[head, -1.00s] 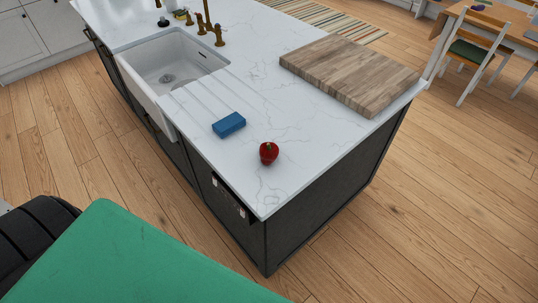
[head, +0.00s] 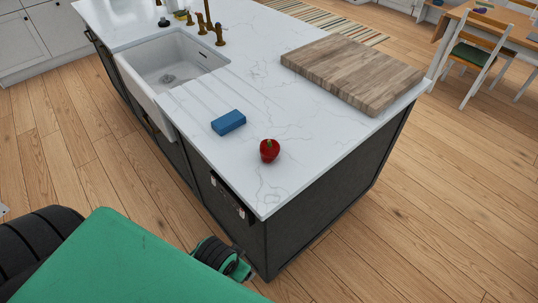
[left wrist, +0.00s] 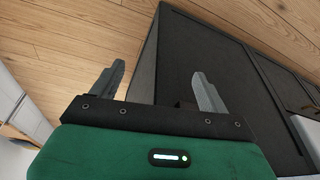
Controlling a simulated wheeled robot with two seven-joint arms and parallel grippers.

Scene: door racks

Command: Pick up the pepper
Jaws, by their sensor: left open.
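A red pepper (head: 269,150) with a small green stem stands on the white marble countertop (head: 290,103), near the island's front corner. In the left wrist view my left gripper (left wrist: 160,88) is open and empty, its two grey fingers apart. It faces the dark side of the island (left wrist: 205,60) and the wood floor. The pepper does not show in that view. In the head view a green and black part of my arm shows at the bottom, below the counter edge; no gripper fingers show there. My right gripper is not in view.
A blue sponge-like block (head: 228,122) lies left of the pepper. A wooden cutting board (head: 352,72) lies at the back right of the counter. A white sink (head: 170,65) with brass taps is at the left. Counter around the pepper is clear.

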